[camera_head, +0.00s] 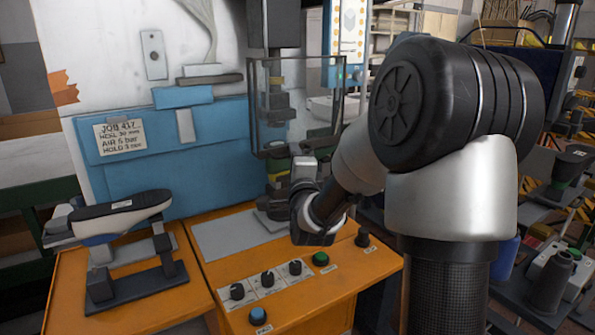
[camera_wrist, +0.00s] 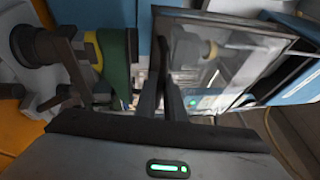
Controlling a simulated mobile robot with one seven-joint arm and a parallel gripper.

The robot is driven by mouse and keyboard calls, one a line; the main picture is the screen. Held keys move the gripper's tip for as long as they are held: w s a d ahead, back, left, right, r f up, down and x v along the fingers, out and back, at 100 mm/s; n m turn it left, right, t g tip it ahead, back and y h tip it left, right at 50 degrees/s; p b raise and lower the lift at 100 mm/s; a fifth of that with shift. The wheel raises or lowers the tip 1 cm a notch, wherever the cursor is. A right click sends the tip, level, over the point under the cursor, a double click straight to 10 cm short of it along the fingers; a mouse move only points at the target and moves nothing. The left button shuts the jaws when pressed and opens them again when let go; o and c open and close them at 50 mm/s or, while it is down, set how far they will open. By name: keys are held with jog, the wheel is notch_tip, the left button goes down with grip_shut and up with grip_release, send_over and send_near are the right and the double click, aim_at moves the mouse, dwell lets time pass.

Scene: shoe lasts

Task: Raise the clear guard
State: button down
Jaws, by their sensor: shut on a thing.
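The clear guard (camera_head: 325,95) is a see-through panel box with dark edges. It stands around the press head in the middle of the head view. In the wrist view the guard (camera_wrist: 225,60) is a tilted clear pane in a dark frame, right of my fingers. My gripper (camera_wrist: 168,95) is shut on the guard at its near, lower edge; the exact grip point is partly hidden by the fingers. In the head view my arm and wrist cover the fingertips and the guard's lower right part.
An orange bench (camera_head: 350,265) holds black knobs (camera_head: 267,279), a green button (camera_head: 321,259) and a blue button (camera_head: 258,316). A shoe last (camera_head: 120,215) rests on a dark stand at left. A blue panel with a job card (camera_head: 120,137) stands behind. Cluttered shelving is at right.

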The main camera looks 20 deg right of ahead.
aim_at(292, 107)
notch_tip(292, 107, up, 10)
jog(key=p, duration=0.3)
jog(key=shift+r, duration=0.25)
jog(key=c, duration=1.8)
grip_release()
jog(key=shift+w+f, duration=0.1)
jog(key=shift+c, duration=0.2)
jog(key=shift+f, duration=0.15)
